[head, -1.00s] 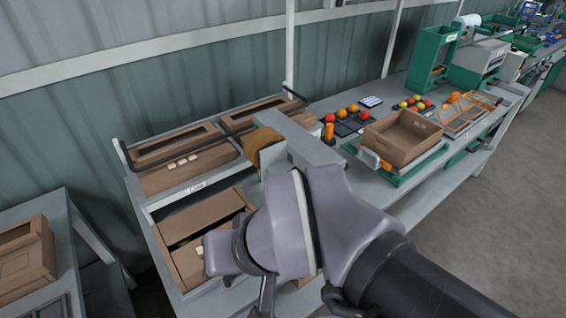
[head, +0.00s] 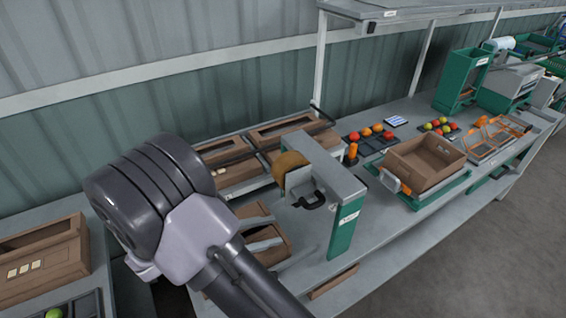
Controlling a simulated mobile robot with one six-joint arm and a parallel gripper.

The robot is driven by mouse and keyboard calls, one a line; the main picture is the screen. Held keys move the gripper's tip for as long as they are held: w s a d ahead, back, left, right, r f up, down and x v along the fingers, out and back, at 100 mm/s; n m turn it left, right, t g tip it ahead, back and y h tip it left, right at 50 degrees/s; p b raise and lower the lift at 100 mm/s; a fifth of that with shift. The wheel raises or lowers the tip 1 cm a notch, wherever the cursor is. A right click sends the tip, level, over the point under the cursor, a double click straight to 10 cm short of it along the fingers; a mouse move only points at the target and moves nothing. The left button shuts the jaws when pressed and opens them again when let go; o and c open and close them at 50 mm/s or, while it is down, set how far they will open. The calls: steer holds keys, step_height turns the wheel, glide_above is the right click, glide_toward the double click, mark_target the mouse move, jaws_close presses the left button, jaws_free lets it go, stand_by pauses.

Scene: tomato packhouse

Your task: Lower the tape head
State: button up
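The tape head (head: 298,181) is a grey unit with a tan tape roll (head: 291,163) and a black looped handle (head: 314,201). It hangs at the left side of a grey gantry (head: 335,177) with a green post (head: 344,226), raised above the bench. A brown carton (head: 252,213) sits below and left of it, partly hidden by my arm. Nothing of mine touches the handle. My arm crosses the lower left, with its dark joint left of the carton. My gripper is not visible, so its opening and contents are hidden.
Lidded cartons (head: 290,136) stand behind the tape head. An open carton (head: 424,165) sits on a green stand to the right, near the tomato tray (head: 371,141). Another carton (head: 40,262) is at far left. The bench (head: 390,222) right of the gantry is clear.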

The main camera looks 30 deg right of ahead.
mark_target(318, 202)
steer(key=d+n+b, duration=0.1)
steer(key=d, duration=0.4)
steer(key=w+d+f+t+h+b, duration=0.1)
steer(key=d, duration=0.4)
steer(key=w+d+f+n+t+h+b, duration=0.1)
steer(key=d, duration=0.5)
steer(key=shift+w+d+n, duration=0.1)
steer(key=shift+n, duration=0.2)
jaws_close()
stand_by(0.6)
